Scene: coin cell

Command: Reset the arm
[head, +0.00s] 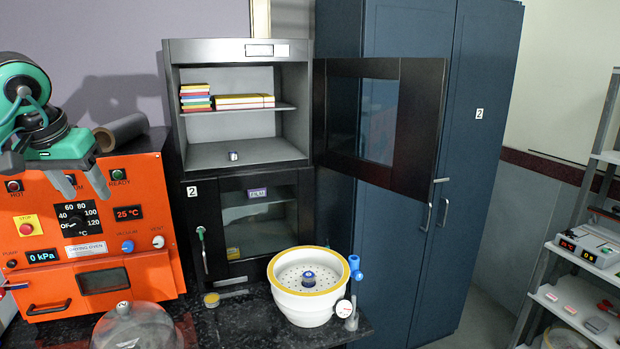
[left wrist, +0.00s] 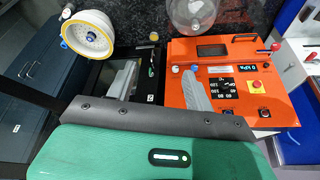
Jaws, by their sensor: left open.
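My left gripper (head: 55,178) hangs at the left of the head view, in front of the upper part of the orange oven. Its two grey fingers are spread apart with nothing between them. In the left wrist view the same gripper (left wrist: 160,82) shows both fingers apart and empty, with the orange oven beyond one finger. My right arm and gripper are not in view.
The orange oven (head: 145,205) stands close by. A white bowl with yellow rim (head: 300,310) and a glass dome (head: 135,328) stand in front.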

